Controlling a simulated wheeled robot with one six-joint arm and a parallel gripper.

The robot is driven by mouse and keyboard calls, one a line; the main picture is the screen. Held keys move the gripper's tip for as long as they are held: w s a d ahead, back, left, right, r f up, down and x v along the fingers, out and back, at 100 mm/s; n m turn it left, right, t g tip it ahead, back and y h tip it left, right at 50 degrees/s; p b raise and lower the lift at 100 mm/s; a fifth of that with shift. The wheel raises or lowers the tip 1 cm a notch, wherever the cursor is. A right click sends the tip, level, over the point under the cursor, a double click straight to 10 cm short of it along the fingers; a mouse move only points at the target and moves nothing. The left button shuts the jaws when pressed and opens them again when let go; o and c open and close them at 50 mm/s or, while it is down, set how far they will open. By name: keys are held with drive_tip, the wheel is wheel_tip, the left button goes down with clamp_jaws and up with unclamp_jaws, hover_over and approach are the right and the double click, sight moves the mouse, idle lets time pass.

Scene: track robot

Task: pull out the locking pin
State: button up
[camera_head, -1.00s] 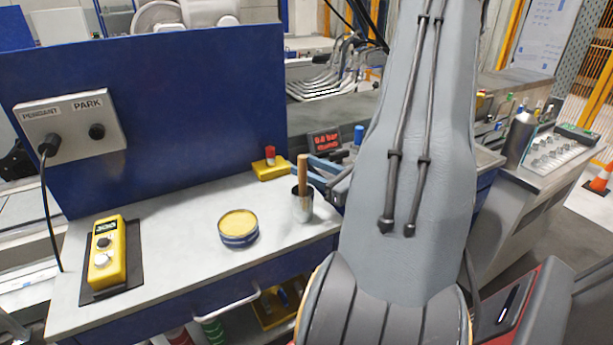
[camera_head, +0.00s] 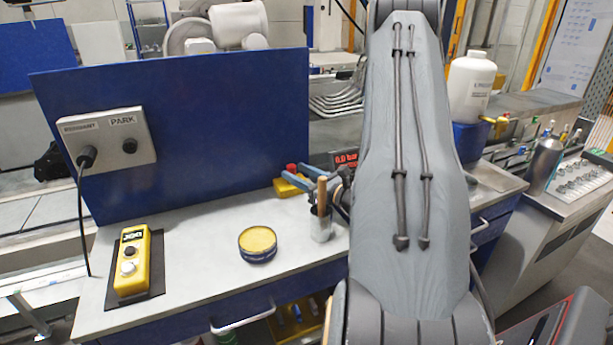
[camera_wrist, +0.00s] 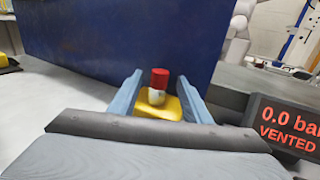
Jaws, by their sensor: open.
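The locking pin (camera_wrist: 159,78) has a red cap over a pale collar. It stands upright in a yellow block (camera_wrist: 158,106) on the grey bench, near the blue panel. In the head view the red cap (camera_head: 291,168) and yellow block (camera_head: 284,189) are partly covered by my blue fingers. My gripper (camera_wrist: 160,80) is open, with one finger on each side of the pin in the wrist view. Gaps show between the fingers and the red cap. The wrist view does not show clearly how far along the fingers the pin sits.
A cup with a wooden-handled tool (camera_head: 321,222) stands just in front of my gripper. A round yellow-topped tin (camera_head: 257,245) and yellow pendant (camera_head: 131,263) are farther left. The blue panel (camera_head: 200,120) rises behind. A pressure display (camera_wrist: 287,130) reads 0.0, VENTED, at right.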

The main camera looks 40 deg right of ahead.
drive_tip(key=shift+w, duration=0.15)
drive_tip(key=shift+c, duration=0.2)
clamp_jaws()
drive_tip(key=shift+r, duration=0.45)
idle(0.3)
drive_tip(key=shift+r+p, duration=1.5)
drive_tip(key=shift+r, duration=0.85)
